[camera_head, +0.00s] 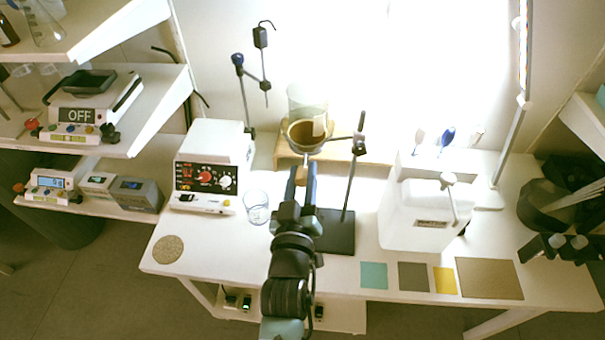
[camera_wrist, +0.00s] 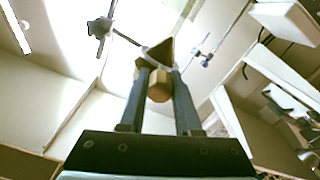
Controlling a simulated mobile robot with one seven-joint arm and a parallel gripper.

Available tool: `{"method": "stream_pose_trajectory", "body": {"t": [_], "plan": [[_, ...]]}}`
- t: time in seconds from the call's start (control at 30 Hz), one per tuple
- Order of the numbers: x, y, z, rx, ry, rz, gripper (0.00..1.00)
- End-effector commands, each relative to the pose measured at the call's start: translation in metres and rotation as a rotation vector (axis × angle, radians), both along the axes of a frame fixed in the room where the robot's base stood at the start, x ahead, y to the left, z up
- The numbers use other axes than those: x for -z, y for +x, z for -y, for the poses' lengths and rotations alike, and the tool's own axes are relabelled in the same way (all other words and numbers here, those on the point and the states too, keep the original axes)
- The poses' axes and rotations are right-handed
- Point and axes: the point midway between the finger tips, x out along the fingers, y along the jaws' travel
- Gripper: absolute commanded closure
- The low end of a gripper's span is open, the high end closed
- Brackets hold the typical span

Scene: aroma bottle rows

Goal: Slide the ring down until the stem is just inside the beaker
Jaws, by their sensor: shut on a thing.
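The ring (camera_head: 290,131) holds a brown-lined funnel (camera_head: 307,136) and joins a clamp (camera_head: 358,144) on the stand's dark rod (camera_head: 351,178). My gripper (camera_head: 302,170) is below the ring, shut on a tan block. The block (camera_wrist: 158,88) also shows between my fingers in the wrist view, with the brown funnel (camera_wrist: 161,50) just beyond the fingertips. The funnel stem is mostly hidden. A clear glass vessel (camera_head: 307,97) stands behind the ring; a small clear beaker (camera_head: 257,208) stands on the table left of my gripper. I cannot tell which vessel lies under the stem.
The stand's dark base (camera_head: 337,238) is right of my wrist. A white instrument with dials (camera_head: 207,178) stands left, and a white box (camera_head: 420,222) stands right. Flat colored squares (camera_head: 413,276) lie along the front edge. A second thin stand (camera_head: 251,90) rises behind.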

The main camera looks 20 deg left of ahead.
Motion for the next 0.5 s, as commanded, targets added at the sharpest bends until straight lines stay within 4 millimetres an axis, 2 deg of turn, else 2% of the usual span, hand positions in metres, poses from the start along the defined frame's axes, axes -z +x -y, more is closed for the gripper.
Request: {"method": "stream_pose_trajectory", "body": {"t": [0.03,0.27,0.5], "plan": [[0.013,0.0,0.001,0.001,-0.001,0.001,1.0],[0.058,0.0,0.0,0.0,-0.001,0.0,1.0],[0.113,0.0,0.0,0.0,-0.001,0.0,1.0]]}}
